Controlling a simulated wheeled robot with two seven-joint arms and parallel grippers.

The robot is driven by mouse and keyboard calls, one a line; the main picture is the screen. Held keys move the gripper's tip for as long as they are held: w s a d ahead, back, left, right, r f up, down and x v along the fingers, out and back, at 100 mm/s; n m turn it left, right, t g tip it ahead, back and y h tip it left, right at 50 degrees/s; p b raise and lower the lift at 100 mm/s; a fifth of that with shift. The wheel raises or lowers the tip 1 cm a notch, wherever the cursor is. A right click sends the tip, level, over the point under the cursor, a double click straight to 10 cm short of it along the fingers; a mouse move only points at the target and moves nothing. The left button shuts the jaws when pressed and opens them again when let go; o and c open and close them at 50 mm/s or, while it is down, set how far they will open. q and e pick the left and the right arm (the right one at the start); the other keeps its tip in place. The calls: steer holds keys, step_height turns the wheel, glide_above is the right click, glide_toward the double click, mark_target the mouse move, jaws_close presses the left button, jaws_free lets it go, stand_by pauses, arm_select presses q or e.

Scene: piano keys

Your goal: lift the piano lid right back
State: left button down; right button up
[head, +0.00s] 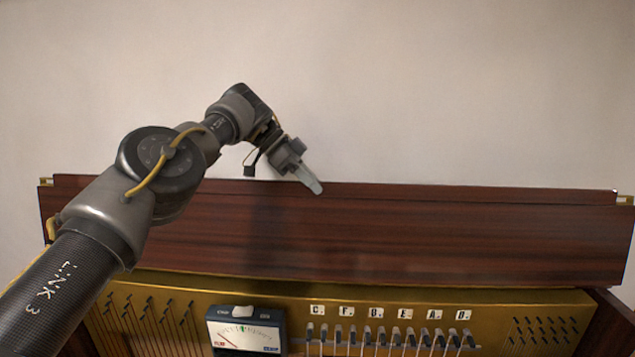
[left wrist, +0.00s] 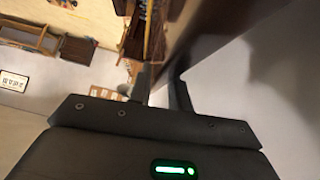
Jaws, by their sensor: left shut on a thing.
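The piano lid (head: 400,235) is a long dark red-brown wooden panel. In the head view it stands raised behind the open piano, its broad face towards me and its top edge near the pale wall. My left gripper (head: 314,186) is at the top edge of the lid, left of its middle, shut on that edge. In the left wrist view the two dark fingers (left wrist: 161,88) sit on either side of the lid's edge, and the lid (left wrist: 205,35) runs away from them. My right gripper is not in view.
Below the lid lies a brass-coloured plate (head: 555,310) with slots and a row of lettered tags and levers. A meter (head: 245,332) with a needle dial stands at the front left of it. The plain wall (head: 450,90) is close behind the lid.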

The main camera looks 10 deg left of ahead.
arm_select(q)
steer(key=shift+w+f, duration=0.1)
steer(key=shift+f, duration=0.25)
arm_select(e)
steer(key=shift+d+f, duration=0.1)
